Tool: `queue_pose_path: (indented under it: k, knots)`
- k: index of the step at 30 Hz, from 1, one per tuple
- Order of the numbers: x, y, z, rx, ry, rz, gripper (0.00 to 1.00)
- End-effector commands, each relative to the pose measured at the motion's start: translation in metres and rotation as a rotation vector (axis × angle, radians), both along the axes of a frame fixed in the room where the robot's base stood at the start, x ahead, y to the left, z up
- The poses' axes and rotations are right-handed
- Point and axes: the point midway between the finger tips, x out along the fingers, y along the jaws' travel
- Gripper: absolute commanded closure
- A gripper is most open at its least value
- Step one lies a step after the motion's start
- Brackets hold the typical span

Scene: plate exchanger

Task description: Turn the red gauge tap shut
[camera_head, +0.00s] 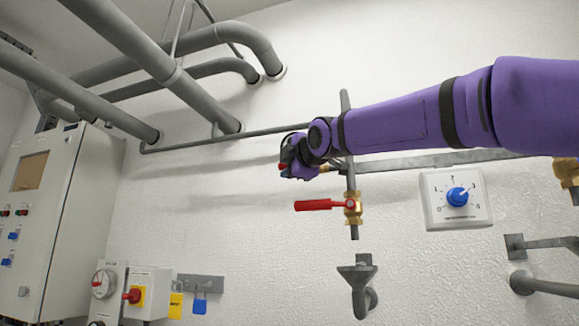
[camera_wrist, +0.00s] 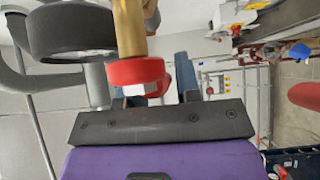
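The red tap handle (camera_wrist: 136,72) shows in the wrist view as a rounded red piece on a brass stem (camera_wrist: 128,28), right at my gripper (camera_wrist: 158,94). A black round gauge (camera_wrist: 72,32) is beside it on the left. Blue-grey finger parts show behind and beside the red piece. Their tips are partly hidden, so I cannot tell whether they touch it or how far apart they are. In the head view my gripper (camera_head: 288,168) is at the pipe on the wall, with a small bit of red at its left end; the gauge is hidden there.
A separate red lever (camera_head: 318,205) on a brass valve (camera_head: 353,207) hangs just below my gripper, above a grey drain funnel (camera_head: 357,270). A white dial box (camera_head: 456,198) is on the right. A control cabinet (camera_head: 48,220) stands at the left.

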Motion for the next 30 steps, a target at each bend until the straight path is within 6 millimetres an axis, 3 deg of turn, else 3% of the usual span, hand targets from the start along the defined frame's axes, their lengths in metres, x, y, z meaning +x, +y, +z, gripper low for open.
queue_pose_path:
  k: [1,3,4,17,30]
  knots:
    - [0.0,0.0,0.0,0.0,0.0,0.0,0.81]
    - [0.0,0.0,0.0,0.0,0.0,0.0,0.97]
    - [0.0,0.0,0.0,0.0,0.0,0.0,1.0]
    - [0.0,0.0,-0.004,-0.055,0.022,-0.001,1.0]
    - [-0.001,-0.005,-0.024,-0.38,0.14,0.001,1.0]
